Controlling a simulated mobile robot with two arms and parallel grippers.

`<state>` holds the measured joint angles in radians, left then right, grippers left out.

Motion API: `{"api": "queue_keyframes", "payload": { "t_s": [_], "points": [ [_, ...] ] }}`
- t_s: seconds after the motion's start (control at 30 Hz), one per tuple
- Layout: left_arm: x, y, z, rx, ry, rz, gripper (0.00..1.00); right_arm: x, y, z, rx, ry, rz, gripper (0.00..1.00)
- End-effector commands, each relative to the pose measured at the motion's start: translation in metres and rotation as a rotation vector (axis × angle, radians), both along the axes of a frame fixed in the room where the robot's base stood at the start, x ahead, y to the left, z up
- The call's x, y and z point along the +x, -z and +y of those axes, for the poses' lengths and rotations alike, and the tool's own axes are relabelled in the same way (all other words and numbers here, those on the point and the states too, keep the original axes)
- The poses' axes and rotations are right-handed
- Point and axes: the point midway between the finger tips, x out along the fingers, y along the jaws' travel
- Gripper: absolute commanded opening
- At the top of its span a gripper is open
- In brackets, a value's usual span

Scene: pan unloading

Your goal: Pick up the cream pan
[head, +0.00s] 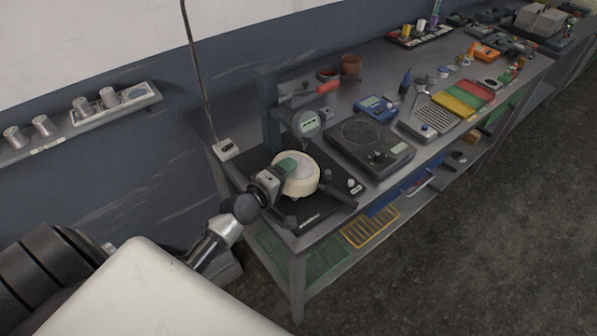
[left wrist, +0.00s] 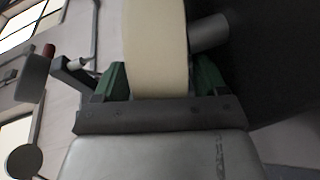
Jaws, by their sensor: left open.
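The cream pan (head: 302,186) is a round, pale, drum-like thing on the black base of a stand at the near left end of the bench. My left gripper (head: 285,171) is at its left side, with a green finger showing against the pan. In the left wrist view the pan's cream side (left wrist: 155,45) stands between the two green fingers of my left gripper (left wrist: 160,82). The fingers are open around it; a gap shows on the right, and contact on the left is hard to tell. My right gripper is not in view.
A grey post with a round gauge (head: 306,123) stands just behind the pan. A dark hotplate-like device (head: 369,144) and a blue meter (head: 375,107) are to the right. The floor at right is clear.

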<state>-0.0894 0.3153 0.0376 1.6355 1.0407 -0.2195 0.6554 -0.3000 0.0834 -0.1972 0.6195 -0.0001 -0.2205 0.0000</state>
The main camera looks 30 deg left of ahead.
Motion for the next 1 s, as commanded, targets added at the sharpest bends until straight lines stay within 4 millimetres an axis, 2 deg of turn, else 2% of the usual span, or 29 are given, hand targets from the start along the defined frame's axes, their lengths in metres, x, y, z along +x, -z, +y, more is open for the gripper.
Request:
{"api": "queue_keyframes", "payload": {
  "t_s": [0.2, 0.6, 0.87, 1.0],
  "points": [
    [0.0004, 0.0001, -0.0004, -0.001, 0.0, -0.001, 0.71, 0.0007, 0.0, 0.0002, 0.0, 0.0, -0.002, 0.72],
    [0.0002, 0.0003, -0.0003, -0.001, 0.0, 0.0, 0.1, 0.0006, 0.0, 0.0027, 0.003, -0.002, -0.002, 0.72],
    [0.0005, -0.0017, -0.0003, -0.001, -0.001, -0.002, 0.1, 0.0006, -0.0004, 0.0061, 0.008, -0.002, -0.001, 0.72],
    [0.0008, -0.0091, -0.0006, -0.004, -0.002, -0.005, 0.1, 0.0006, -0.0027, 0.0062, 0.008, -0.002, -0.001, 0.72]
  ]
}}
